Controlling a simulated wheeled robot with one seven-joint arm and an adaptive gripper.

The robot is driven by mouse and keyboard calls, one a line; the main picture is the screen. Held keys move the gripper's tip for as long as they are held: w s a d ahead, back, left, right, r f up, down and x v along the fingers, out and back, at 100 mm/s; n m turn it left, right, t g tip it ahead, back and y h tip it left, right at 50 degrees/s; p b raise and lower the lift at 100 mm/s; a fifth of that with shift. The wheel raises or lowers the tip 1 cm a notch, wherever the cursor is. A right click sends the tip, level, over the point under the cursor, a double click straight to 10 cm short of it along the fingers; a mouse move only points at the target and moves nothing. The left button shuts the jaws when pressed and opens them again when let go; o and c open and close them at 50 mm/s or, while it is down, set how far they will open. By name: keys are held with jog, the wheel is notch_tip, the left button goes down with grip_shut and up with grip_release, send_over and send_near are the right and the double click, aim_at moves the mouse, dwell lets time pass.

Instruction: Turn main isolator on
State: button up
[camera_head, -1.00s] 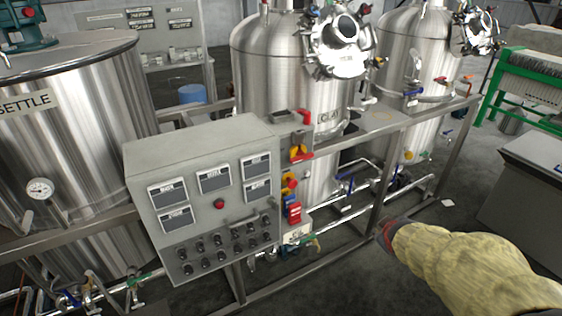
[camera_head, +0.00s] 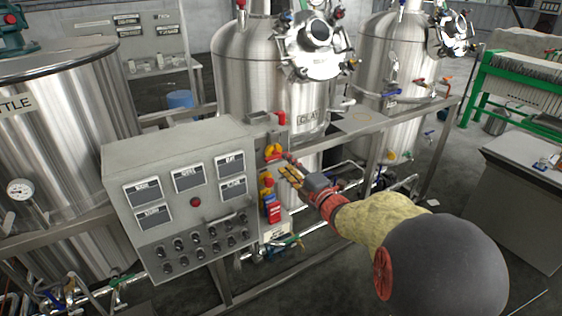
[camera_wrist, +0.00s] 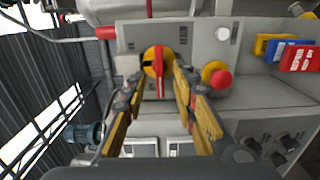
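The main isolator (camera_head: 274,151) is a yellow round switch with a red bar handle, on the grey box right of the control panel. In the wrist view the isolator (camera_wrist: 157,62) sits beside the word MAIN, its red handle running up and down the picture. My gripper (camera_head: 285,167) is close in front of it in the head view, partly covering it. In the wrist view my gripper (camera_wrist: 157,82) is open, with yellow-padded fingers on either side of the handle's lower part. I cannot tell whether they touch it.
A red button on a yellow base (camera_wrist: 218,77) is just right of the fingers. Yellow, blue and red tags (camera_wrist: 290,52) hang further right. The control panel (camera_head: 185,200) stands left of the isolator. Steel tanks (camera_head: 245,85) and a frame rail (camera_head: 400,122) are behind.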

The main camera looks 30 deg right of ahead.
aim_at(280, 158)
jog(key=shift+w+b, duration=0.3)
jog(key=shift+w, duration=1.8)
jog(key=shift+a, duration=0.1)
grip_shut()
